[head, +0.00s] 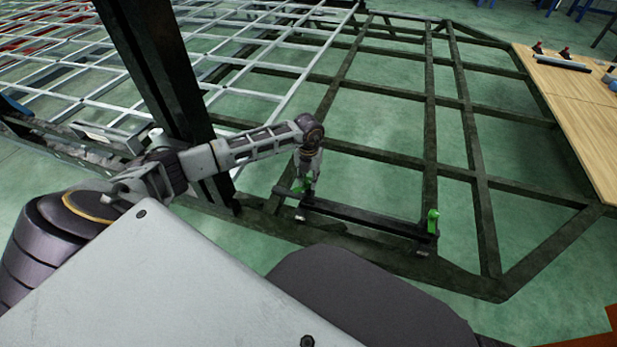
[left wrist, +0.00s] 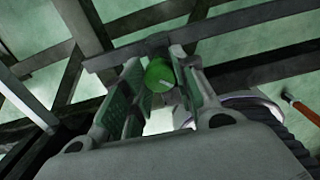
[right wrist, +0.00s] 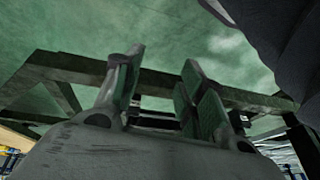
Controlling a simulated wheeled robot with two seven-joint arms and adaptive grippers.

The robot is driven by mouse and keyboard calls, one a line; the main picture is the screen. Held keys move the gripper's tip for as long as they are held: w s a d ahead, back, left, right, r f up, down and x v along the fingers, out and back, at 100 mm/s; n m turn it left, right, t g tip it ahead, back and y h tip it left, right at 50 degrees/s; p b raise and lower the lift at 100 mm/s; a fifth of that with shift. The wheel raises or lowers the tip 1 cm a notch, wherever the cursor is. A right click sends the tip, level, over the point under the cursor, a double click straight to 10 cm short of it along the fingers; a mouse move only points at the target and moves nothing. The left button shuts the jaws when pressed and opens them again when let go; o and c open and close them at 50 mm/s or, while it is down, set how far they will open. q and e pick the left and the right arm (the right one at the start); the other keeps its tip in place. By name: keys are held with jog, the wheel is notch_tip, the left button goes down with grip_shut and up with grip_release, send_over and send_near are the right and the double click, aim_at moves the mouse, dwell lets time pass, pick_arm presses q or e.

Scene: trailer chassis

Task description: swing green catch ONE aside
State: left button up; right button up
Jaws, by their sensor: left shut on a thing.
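My left gripper (head: 308,183) reaches down to the left end of a dark bar (head: 365,217) on the chassis frame. It is shut on a green catch, whose round green top (left wrist: 158,75) shows between the two fingers in the left wrist view. In the head view the gripper partly hides this catch. A second green catch (head: 433,222) stands upright at the right end of the bar, with no gripper at it. No label tells me which is ONE. My right gripper (right wrist: 160,85) shows only in the right wrist view, with its fingers apart and nothing between them.
The dark chassis frame (head: 480,190) spreads across the green floor. A dark upright post (head: 165,80) stands close to my left arm. A pale grid (head: 250,60) lies behind. A wooden table (head: 580,110) with small items is at the right.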

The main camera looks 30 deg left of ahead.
aim_at(308, 180)
pick_arm(q)
jog(key=m, duration=0.5)
jog(key=shift+p, duration=0.35)
jog(key=shift+m, duration=2)
jog(key=o, duration=1)
notch_tip(308, 180, up, 12)
jog(key=shift+s, duration=0.1)
